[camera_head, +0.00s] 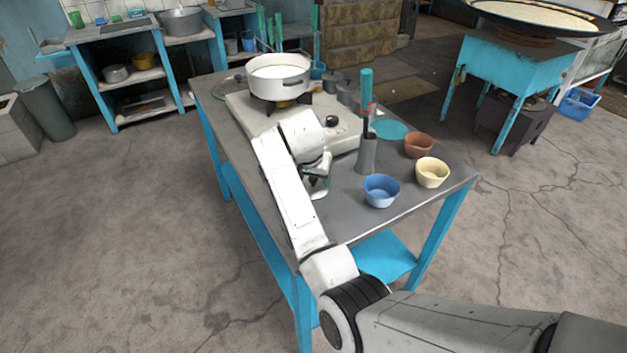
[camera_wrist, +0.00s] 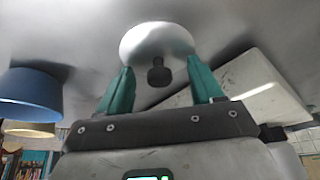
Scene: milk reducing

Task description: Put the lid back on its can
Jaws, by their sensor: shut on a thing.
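A round white lid (camera_wrist: 150,38) with a dark knob (camera_wrist: 160,74) fills the top middle of the wrist view, between the teal fingers of my gripper (camera_wrist: 160,64). The fingers are shut on the lid near its rim. In the head view my gripper (camera_head: 318,180) is low over the table's near part, with a pale edge of the lid (camera_head: 320,194) below it. Small grey cans (camera_head: 347,94) stand behind the stove's right side. I cannot tell for sure which can matches the lid.
A white stove (camera_head: 245,110) carries a white pot (camera_head: 280,75) of milk. A grey holder (camera_head: 367,155) with a tall teal-handled tool stands right of my gripper. Blue (camera_head: 381,190), cream (camera_head: 432,172) and brown (camera_head: 418,145) bowls sit at the right of the table (camera_head: 385,222).

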